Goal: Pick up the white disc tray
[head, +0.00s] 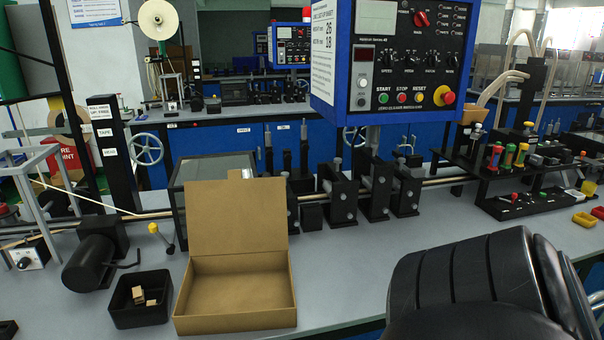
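A round white disc (158,19) stands upright on a small stand at the back left, well beyond the front bench. It has a dark hub at its middle. I cannot tell for sure whether it is the white disc tray, and no other white disc shows clearly. A large black ribbed arm part, mine, fills the lower right corner and hides the bench behind it. Neither of my grippers is in view.
An open cardboard box (235,285) and a black bin (140,300) with small tan blocks stand at the bench front. A black motor (95,255) is left of them. A blue control box (395,60) hangs above the machine. Grey bench (350,270) right of the box is clear.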

